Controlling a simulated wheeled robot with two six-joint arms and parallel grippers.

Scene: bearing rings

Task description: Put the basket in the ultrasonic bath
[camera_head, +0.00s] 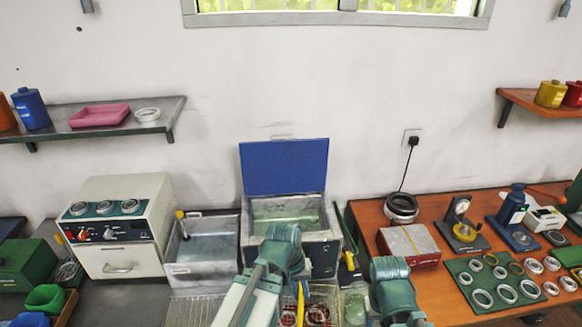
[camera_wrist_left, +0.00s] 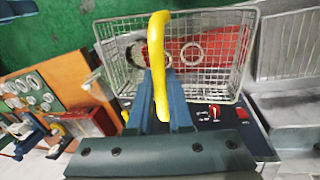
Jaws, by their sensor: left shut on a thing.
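The ultrasonic bath (camera_head: 330,255) stands against the wall with its blue lid (camera_head: 285,167) raised and pale liquid inside. The wire basket (camera_head: 333,293) is in front of the bath at the bottom of the head view, partly hidden by my left arm. In the left wrist view the basket (camera_wrist_left: 247,50) holds rings over something red. My left gripper (camera_wrist_left: 162,118) is shut on the basket's yellow handle (camera_wrist_left: 158,50). In the head view the left gripper (camera_head: 299,282) is near the bath's front edge. My right arm shows at the bottom, but its fingertips do not.
A grey open tank (camera_head: 203,245) stands left of the bath, beside a white unit (camera_head: 120,225) with dials. An orange table (camera_head: 470,290) at right holds a red box (camera_head: 408,245), a green mat with rings (camera_head: 505,283) and tools. A wire rack (camera_head: 193,310) lies in front of the tank.

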